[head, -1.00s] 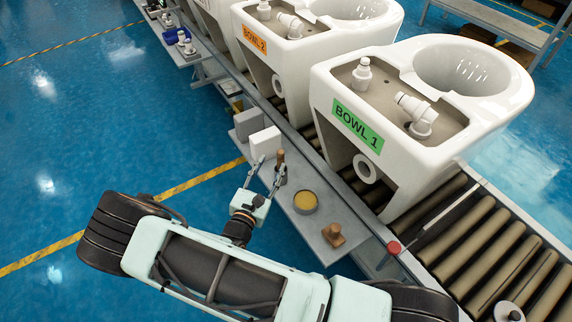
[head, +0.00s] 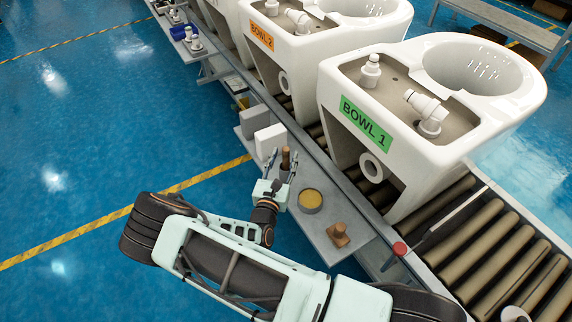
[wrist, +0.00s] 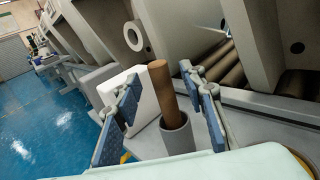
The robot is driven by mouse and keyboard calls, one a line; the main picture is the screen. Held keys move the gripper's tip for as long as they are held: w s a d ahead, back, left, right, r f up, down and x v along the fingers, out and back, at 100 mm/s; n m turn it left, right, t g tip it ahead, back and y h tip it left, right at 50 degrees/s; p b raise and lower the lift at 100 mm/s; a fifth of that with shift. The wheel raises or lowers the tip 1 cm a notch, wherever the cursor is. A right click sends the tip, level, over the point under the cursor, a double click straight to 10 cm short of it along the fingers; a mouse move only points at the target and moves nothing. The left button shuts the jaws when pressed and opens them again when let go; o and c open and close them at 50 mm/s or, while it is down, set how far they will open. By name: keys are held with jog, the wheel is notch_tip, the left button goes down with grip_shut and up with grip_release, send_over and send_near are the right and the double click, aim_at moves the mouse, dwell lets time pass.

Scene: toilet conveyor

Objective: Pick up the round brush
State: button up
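A brown cylindrical handle, apparently the round brush (wrist: 160,82), stands upright and slightly tilted in a grey cup (wrist: 176,133). In the head view the brush (head: 285,158) is small, at the near shelf beside the white blocks. My gripper (head: 283,163) is open, with its fingers spread to the left and right of the brush. In the wrist view the blue-padded fingers of my gripper (wrist: 168,105) flank the handle, with visible gaps on both sides. The brush's lower end is hidden inside the cup.
On the shelf (head: 312,228) are white blocks (head: 268,140), a round yellow-topped tin (head: 310,199) and a brown wooden-handled tool (head: 337,234). The conveyor with Bowl 1 (head: 430,110) stands close on the right. Blue floor to the left is open.

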jog(key=shift+w+d, duration=0.25)
jog(key=shift+w, duration=0.95)
jog(key=shift+c, duration=0.4)
grip_shut()
